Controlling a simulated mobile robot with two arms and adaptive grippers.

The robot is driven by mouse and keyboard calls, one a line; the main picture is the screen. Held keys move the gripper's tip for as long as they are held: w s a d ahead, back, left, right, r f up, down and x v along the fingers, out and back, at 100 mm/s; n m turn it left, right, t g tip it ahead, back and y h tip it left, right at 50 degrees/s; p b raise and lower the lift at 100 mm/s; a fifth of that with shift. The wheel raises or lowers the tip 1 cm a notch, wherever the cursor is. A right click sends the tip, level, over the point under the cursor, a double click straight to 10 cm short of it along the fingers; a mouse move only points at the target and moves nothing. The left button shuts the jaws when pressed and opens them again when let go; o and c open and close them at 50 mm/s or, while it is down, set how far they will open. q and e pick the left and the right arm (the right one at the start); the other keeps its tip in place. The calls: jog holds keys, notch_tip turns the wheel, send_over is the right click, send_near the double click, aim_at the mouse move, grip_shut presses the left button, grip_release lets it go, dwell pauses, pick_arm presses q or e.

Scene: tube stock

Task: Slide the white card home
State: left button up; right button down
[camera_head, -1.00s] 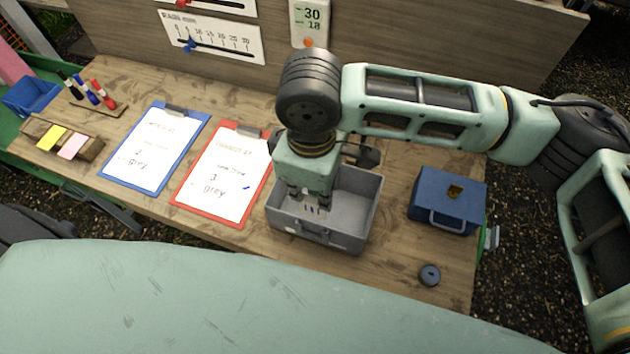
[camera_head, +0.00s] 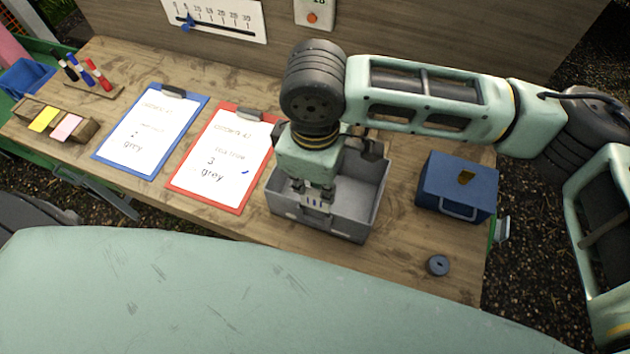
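The wrist hides part of the box's inside. My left gripper is out of view.
A blue box with a handle (camera_head: 457,188) stands right of the grey box, with a dark round disc (camera_head: 437,265) nearer. A red clipboard (camera_head: 233,207) and a blue clipboard (camera_head: 146,174) lie to the left. A panel (camera_head: 420,38) rises behind the table.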

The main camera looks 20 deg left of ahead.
jog(key=shift+s, duration=0.1)
jog(key=shift+r, duration=0.1)
jog(key=shift+r+p, duration=0.1)
jog(key=shift+p, duration=0.4)
jog(key=shift+f, duration=0.25)
jog(key=shift+f+b, duration=0.3)
jog(key=shift+f, duration=0.4)
jog(key=shift+f, duration=0.15)
